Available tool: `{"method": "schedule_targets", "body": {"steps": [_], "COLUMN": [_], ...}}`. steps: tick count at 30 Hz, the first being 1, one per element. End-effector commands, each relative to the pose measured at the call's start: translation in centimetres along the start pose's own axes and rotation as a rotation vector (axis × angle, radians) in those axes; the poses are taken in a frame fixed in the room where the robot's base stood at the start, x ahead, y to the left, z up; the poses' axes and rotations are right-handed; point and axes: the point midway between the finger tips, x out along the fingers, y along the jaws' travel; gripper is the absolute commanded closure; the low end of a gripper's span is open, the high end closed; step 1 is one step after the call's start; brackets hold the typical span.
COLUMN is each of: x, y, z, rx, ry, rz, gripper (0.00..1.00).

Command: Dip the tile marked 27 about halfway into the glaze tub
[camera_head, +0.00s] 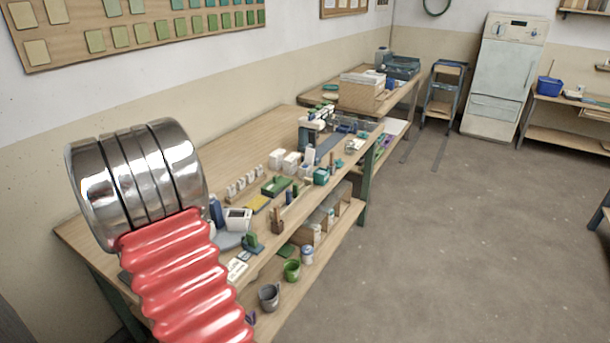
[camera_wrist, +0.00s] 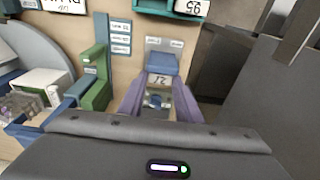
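In the wrist view a small pale plate (camera_wrist: 158,81) bears an upside-down mark that looks like 27, in front of a blue-grey block (camera_wrist: 162,62). Two purple prongs flank it; I cannot tell whether they are my fingers or a stand. The grey body of my gripper (camera_wrist: 155,135) fills the bottom of this view, and its grip is unclear. In the head view my red arm sleeve covers the near bench, and the tile is not discernible. A grey cup (camera_head: 268,296) and a green cup (camera_head: 292,269) stand at the bench's front side. I cannot tell which vessel is the glaze tub.
A green stand (camera_wrist: 95,78) and small label cards (camera_wrist: 120,38) are left of the plate. A teal tray (camera_wrist: 165,8) is above it. In the head view the long wooden bench (camera_head: 240,150) holds many small items. The floor (camera_head: 440,240) on the right is clear.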

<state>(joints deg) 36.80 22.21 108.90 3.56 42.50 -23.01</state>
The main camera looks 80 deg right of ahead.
Motion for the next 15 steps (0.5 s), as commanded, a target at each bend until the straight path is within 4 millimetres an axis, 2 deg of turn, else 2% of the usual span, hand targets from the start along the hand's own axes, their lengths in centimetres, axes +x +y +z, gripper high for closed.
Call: {"method": "schedule_targets", "body": {"steps": [1,10,15], "x": [-0.01,-0.02,-0.26], "y": [0.01,0.03,0.04], "z": [0.0,-0.01,-0.07], "rx": [0.0,0.0,0.0], "ry": [0.0,0.0,0.001], "rz": [0.0,0.0,0.001], "gripper": [0.73,0.94,0.94]}}
